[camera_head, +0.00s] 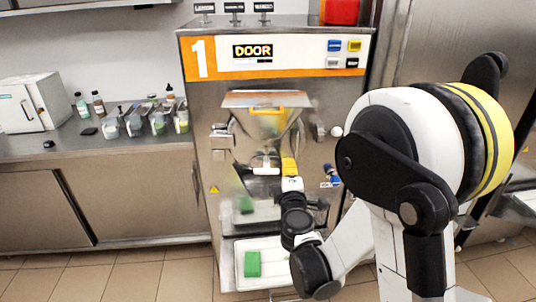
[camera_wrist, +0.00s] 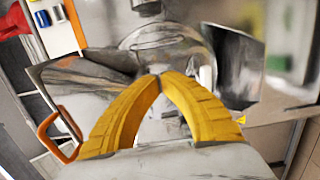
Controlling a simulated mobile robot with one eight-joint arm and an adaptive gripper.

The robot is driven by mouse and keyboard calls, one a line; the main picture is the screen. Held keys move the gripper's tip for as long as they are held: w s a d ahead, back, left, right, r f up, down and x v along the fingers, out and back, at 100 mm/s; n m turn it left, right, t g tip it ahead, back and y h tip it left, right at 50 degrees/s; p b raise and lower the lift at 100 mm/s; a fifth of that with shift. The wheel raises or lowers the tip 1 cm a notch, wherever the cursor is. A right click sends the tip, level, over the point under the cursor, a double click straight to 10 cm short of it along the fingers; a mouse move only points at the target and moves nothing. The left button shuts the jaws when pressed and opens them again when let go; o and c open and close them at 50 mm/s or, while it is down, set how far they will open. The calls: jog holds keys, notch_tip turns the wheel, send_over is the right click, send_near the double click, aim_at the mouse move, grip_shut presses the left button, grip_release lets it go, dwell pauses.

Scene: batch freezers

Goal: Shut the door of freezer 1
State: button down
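Freezer 1 (camera_head: 200,110) is a steel machine in the middle of the head view. An orange and white panel (camera_head: 295,50) on it bears "1" and a display reading "DOOR". A grey slab (camera_head: 240,100) with an orange part under it juts from its upper front, over a clear or shiny funnel-like shape; I cannot tell clearly how the door stands. My gripper (camera_head: 287,165) is in front of the freezer's middle. In the wrist view its yellow fingers (camera_wrist: 161,80) meet at the tips with nothing visibly held. An orange loop handle (camera_wrist: 47,128) lies left of them, apart.
A tray with a green block (camera_head: 252,264) is low at the freezer's front. A counter at left holds a white box (camera_head: 36,103), bottles and several containers. A red object (camera_head: 340,11) sits on top of the freezer. My arm fills the right side.

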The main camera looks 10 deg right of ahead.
aim_at(286, 141)
jog(key=w+b, duration=0.1)
jog(key=w, duration=0.2)
jog(key=w+d, duration=0.1)
jog(key=w, duration=0.3)
jog(key=w+d+b, duration=0.1)
jog(key=w, duration=0.3)
jog(key=shift+f+b, duration=0.1)
jog(key=shift+b, duration=0.2)
jog(key=shift+w, duration=0.7)
jog(key=w, duration=0.3)
jog(key=shift+w+d, duration=0.3)
jog(key=shift+w, duration=0.05)
jog(key=shift+s, duration=0.1)
